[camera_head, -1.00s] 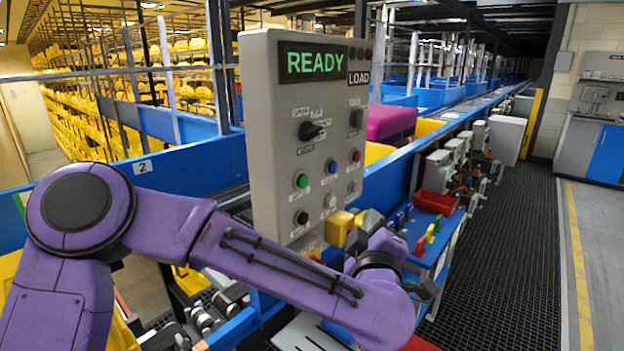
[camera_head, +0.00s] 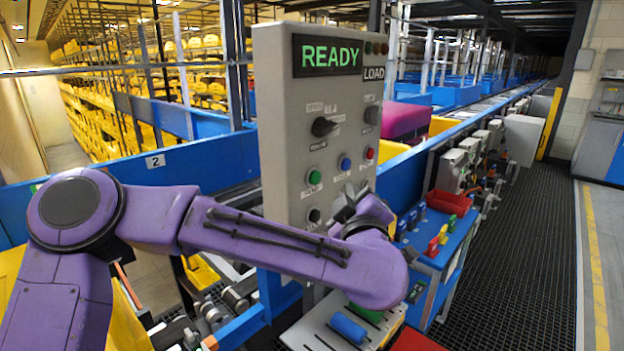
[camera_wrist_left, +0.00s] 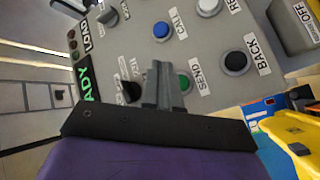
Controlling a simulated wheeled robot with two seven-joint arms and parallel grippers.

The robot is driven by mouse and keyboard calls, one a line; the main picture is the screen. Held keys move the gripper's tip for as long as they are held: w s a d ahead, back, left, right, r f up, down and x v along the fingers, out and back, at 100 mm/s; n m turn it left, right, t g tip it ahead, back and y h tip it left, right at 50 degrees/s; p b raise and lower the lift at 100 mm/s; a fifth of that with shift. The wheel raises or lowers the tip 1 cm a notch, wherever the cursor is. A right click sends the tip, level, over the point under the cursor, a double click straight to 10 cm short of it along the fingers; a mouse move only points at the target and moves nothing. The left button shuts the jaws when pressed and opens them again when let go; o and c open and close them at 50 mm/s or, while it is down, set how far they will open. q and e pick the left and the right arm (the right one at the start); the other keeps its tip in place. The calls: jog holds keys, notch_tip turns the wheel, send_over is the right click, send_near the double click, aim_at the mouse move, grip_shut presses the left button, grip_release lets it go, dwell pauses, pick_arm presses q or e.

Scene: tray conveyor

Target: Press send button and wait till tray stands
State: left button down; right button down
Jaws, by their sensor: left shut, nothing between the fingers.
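The grey control panel (camera_head: 290,120) stands upright, its display (camera_head: 328,56) reading READY in green above a LOAD label. The green send button (camera_head: 314,177) sits on its front, lower left; in the left wrist view this button (camera_wrist_left: 185,83) is labelled SEND and partly covered by my fingers. My left gripper (camera_head: 347,200) is shut and empty, close in front of the panel's lower part. In the left wrist view the fingertips (camera_wrist_left: 159,68) appear just beside the green button; contact cannot be told. A magenta tray-like box (camera_head: 405,121) sits behind the panel. My right gripper is out of view.
The blue call button (camera_wrist_left: 162,30) and black back button (camera_wrist_left: 236,63) are close to the send button. A black rotary switch (camera_head: 325,126) is above. A blue bench with a red bin (camera_head: 449,202) stands to the right. The grated walkway (camera_head: 520,250) beyond is clear.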

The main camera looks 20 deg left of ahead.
aim_at(315, 178)
pick_arm(q)
jog(key=shift+w+a, duration=0.3)
jog(key=shift+a, duration=0.4)
jog(key=shift+w+a, duration=0.25)
jog(key=shift+a, duration=0.5)
jog(key=shift+w+a, duration=0.3)
jog(key=shift+a, duration=0.4)
jog(key=shift+a+p, duration=0.1)
jog(key=shift+p, duration=0.2)
jog(key=shift+a, duration=0.3)
jog(key=shift+w+a, duration=0.15)
jog(key=shift+a, duration=0.3)
dwell(0.7)
dwell(0.4)
jog(key=shift+s+d, duration=0.35)
jog(key=shift+d, duration=0.5)
